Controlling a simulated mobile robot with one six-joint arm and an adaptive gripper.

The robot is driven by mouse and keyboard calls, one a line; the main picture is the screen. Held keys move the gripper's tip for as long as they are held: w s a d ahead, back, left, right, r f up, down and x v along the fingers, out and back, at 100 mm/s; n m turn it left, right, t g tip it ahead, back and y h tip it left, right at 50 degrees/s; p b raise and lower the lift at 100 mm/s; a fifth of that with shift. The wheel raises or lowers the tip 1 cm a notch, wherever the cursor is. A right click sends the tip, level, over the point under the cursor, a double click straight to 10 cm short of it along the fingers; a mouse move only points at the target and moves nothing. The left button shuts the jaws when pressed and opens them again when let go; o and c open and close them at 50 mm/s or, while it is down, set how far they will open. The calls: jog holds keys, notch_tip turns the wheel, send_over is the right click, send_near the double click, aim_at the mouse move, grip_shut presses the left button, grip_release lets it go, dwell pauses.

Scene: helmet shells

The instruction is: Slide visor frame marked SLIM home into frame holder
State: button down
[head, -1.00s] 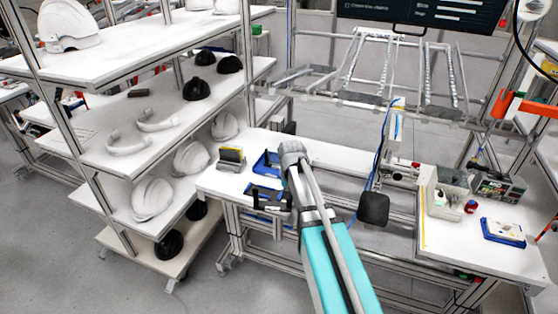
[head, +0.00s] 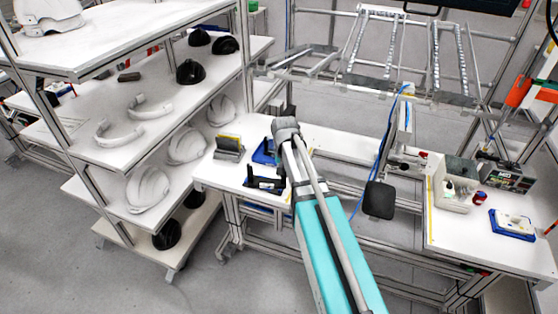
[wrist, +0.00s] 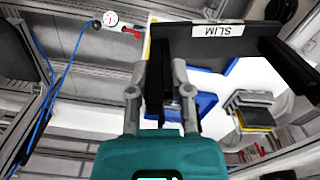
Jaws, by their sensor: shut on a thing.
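The black visor frame (wrist: 205,52) has a white label reading SLIM, upside down in the wrist view. My gripper (wrist: 158,82) is shut on a dark part of it, between its two grey fingers. In the head view the black frame (head: 265,182) shows left of my wrist, above the near-left part of the bench; the fingers are hidden there. A blue holder (head: 263,152) stands on the bench just behind the frame. Blue parts (wrist: 206,104) also show below the frame in the wrist view. Whether frame and holder touch cannot be told.
A grey block with a yellow strip (head: 229,147) stands on the bench left of the holder. A shelf rack with helmet shells (head: 187,146) is at the left. A black pad (head: 378,200) hangs right of my arm. A second bench (head: 470,225) holds boxes at the right.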

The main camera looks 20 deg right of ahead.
jog(key=shift+w+d, duration=0.15)
jog(key=w+f+m+b, duration=0.3)
jog(key=w, duration=0.7)
jog(key=shift+f+b, duration=0.4)
jog(key=shift+d, duration=0.1)
jog(key=shift+f+b, duration=2.85)
jog(key=shift+b, duration=0.05)
jog(key=shift+f+b, duration=1.15)
jog(key=shift+f, duration=0.05)
jog(key=shift+c, duration=2.4)
grip_release()
jog(key=shift+r, duration=0.15)
